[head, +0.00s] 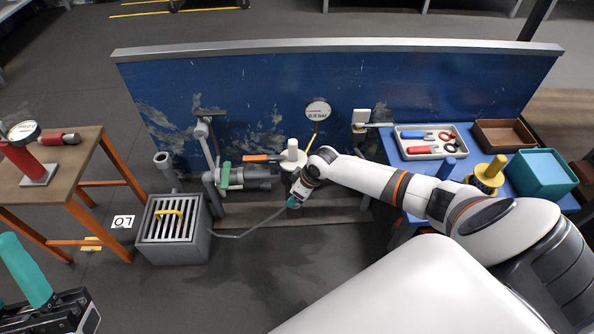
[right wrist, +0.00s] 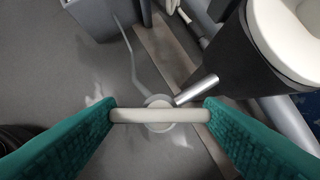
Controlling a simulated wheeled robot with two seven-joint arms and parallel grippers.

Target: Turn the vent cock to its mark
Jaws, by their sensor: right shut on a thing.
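My right gripper (right wrist: 160,116) is shut on a pale bar handle, which I take for the vent cock (right wrist: 130,115). The bar lies crosswise between the teal fingers, with a round pale hub below its middle and a short metal stub beside it. In the head view my right gripper (head: 294,202) is low in front of the pipework, and the handle is mostly hidden there. I cannot make out the cock's mark. My left gripper (head: 62,296) is at the lower left, partly cut off, its teal fingers apart and nothing seen between them.
A grey hose (head: 245,234) runs to a grated grey box (head: 156,246) on the floor. Behind are a blue panel (head: 240,95), a gauge (head: 318,112) and a green-handled valve (head: 225,175). A blue table (head: 405,185) stands right, a wooden table (head: 75,165) left.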

